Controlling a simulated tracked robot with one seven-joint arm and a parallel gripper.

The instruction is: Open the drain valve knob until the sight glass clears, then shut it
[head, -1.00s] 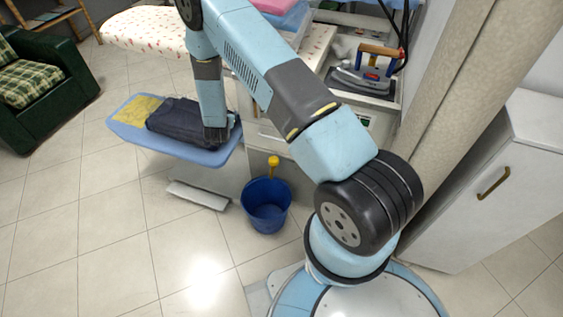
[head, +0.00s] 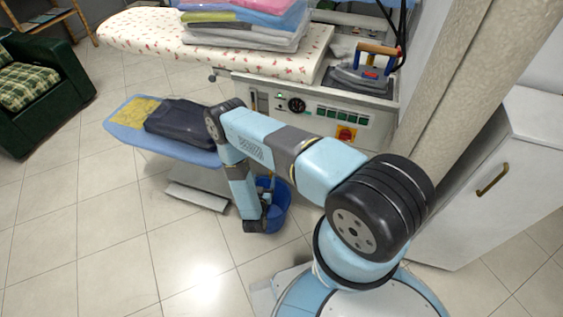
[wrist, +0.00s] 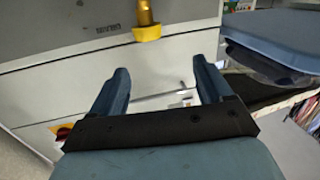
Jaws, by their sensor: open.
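The yellow drain valve knob (wrist: 146,22) juts from the grey cabinet front at the top middle of the wrist view, beside a small dark label. My gripper (wrist: 162,80) is open and empty, its two blue fingers apart; the knob lies beyond the fingertips, not between them. In the head view my gripper (head: 254,226) points low in front of the blue bucket (head: 281,208), and my arm hides the knob. A narrow upright slot on the cabinet panel (head: 254,101) looks like the sight glass; its contents are too small to tell.
The panel also carries a round gauge (head: 297,104), green buttons (head: 325,113) and a red-and-yellow switch (head: 346,133). A blue board with dark folded cloth (head: 178,122) stands left of my arm. A white cabinet (head: 497,175) is at right. Floor at front left is clear.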

